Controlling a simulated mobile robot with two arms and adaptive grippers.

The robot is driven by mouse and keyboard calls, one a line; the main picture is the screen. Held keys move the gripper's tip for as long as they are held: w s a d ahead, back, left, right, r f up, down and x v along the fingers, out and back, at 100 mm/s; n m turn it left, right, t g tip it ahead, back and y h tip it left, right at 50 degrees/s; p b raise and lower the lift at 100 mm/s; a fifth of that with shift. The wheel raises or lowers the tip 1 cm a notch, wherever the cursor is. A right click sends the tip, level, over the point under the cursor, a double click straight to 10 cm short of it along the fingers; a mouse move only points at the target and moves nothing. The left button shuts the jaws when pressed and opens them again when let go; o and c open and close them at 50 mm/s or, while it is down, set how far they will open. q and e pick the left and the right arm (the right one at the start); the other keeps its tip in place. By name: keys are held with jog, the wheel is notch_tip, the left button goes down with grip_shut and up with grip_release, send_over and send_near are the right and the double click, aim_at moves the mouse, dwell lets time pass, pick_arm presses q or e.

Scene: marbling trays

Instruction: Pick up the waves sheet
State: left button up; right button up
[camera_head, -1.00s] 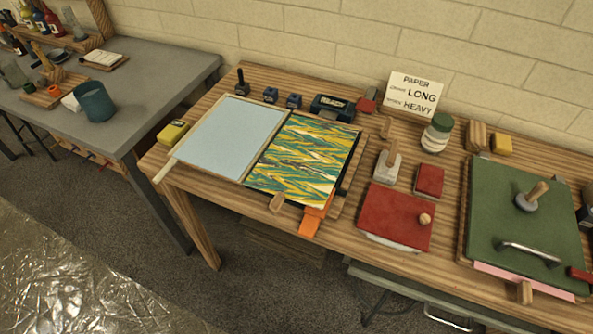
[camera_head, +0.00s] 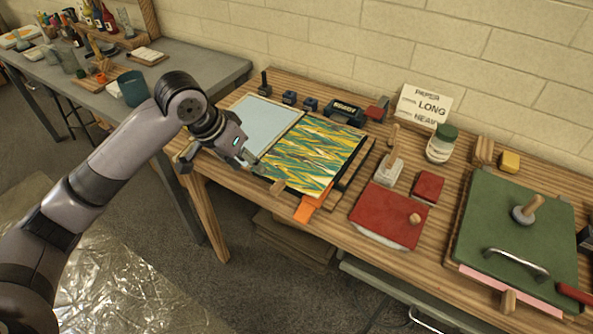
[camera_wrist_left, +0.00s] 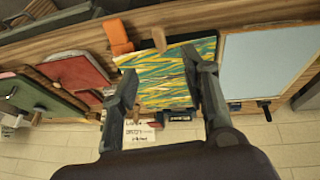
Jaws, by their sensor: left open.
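The waves sheet (camera_head: 311,152), with green, yellow and white wavy bands, lies flat on a wooden board on the bench. It also shows in the left wrist view (camera_wrist_left: 165,75), partly hidden behind my fingers. My left gripper (camera_head: 245,160) is open and empty, at the near left of the sheet and over the edge of the pale blue panel. In the left wrist view my gripper (camera_wrist_left: 168,85) has its two fingers spread, with the sheet between and beyond them. I cannot tell the exact gap to the sheet. My right gripper does not show.
A pale blue panel (camera_head: 262,120) lies left of the sheet. An orange tab (camera_head: 309,208) sticks out at the sheet's near edge. A red board (camera_head: 390,214) and a green board (camera_head: 515,235) with a handle lie to the right. A paper sign (camera_head: 424,105) stands behind.

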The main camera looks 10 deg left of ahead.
pick_arm(q)
notch_tip(320, 180, up, 3)
jog(key=s, duration=0.2)
jog(key=p, duration=0.2)
send_over(272, 191)
jog(key=s+a, duration=0.1)
jog(key=s, duration=0.1)
jog(key=f, duration=1.1)
jog(key=shift+w+a+f, duration=0.15)
jog(key=shift+w+a, duration=0.05)
jog(key=shift+w, duration=0.05)
jog(key=x, duration=0.2)
jog(key=p+x, duration=0.1)
jog(key=x, duration=0.1)
jog(key=shift+s+f, duration=0.15)
jog(key=shift+s, duration=0.1)
jog(key=shift+w+f, duration=0.25)
jog(key=shift+f, duration=0.35)
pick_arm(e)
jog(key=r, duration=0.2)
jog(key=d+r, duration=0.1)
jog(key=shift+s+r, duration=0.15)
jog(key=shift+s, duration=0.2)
pick_arm(q)
jog(key=shift+c, duration=0.4)
